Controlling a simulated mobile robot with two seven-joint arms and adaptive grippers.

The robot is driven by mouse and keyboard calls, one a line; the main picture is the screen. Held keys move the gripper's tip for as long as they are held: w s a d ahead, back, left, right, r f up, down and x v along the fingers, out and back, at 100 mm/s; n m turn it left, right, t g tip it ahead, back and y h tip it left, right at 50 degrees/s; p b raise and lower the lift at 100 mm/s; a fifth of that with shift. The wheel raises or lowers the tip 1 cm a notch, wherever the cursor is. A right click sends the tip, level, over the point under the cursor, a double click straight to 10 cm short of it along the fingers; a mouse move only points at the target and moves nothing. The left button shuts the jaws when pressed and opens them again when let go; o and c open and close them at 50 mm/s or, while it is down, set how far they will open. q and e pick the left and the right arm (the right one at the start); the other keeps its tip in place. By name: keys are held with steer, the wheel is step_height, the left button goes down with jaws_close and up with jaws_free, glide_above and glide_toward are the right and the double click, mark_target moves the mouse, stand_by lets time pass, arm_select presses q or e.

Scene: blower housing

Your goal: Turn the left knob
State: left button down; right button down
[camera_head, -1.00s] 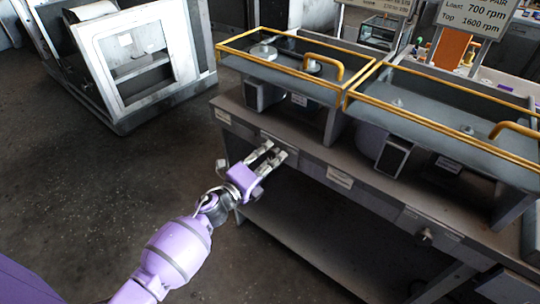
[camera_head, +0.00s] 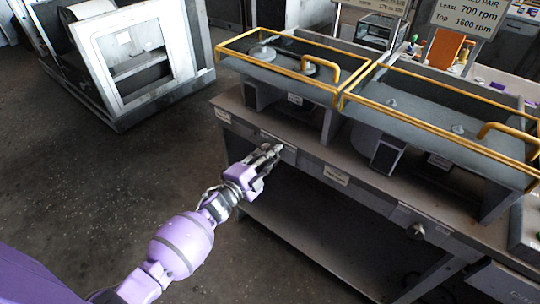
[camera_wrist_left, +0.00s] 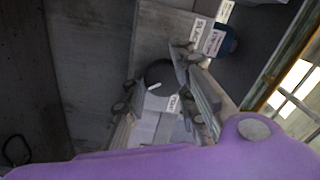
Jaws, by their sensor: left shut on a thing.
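The left knob (camera_wrist_left: 158,74) is a dark round dial on the front panel of the bench. In the left wrist view it sits between the two fingers of my left gripper (camera_wrist_left: 156,92), which is shut on it. In the head view my left gripper (camera_head: 268,156) reaches the bench front panel below the left yellow-railed housing, and its fingers hide the knob. A small white label (camera_wrist_left: 173,104) shows just below the knob in the left wrist view. My right gripper is not in view.
A second knob (camera_head: 417,230) sits farther right on the bench front (camera_head: 385,205). Two yellow-railed housings (camera_head: 290,62) stand on the bench top. A white-framed cabinet (camera_head: 140,60) stands at the back left. The floor left of the bench is clear.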

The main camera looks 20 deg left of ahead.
arm_select(q)
steer(key=shift+s+d+f, duration=0.1)
steer(key=shift+s+f, duration=0.15)
steer(key=shift+f, duration=0.4)
steer(key=c, duration=1.5)
jaws_free()
steer(key=shift+c, duration=0.2)
steer(key=shift+w+r, duration=0.1)
steer(key=shift+r, duration=0.05)
steer(key=shift+r, duration=0.2)
steer(key=v, duration=1.2)
steer(key=shift+r, duration=0.1)
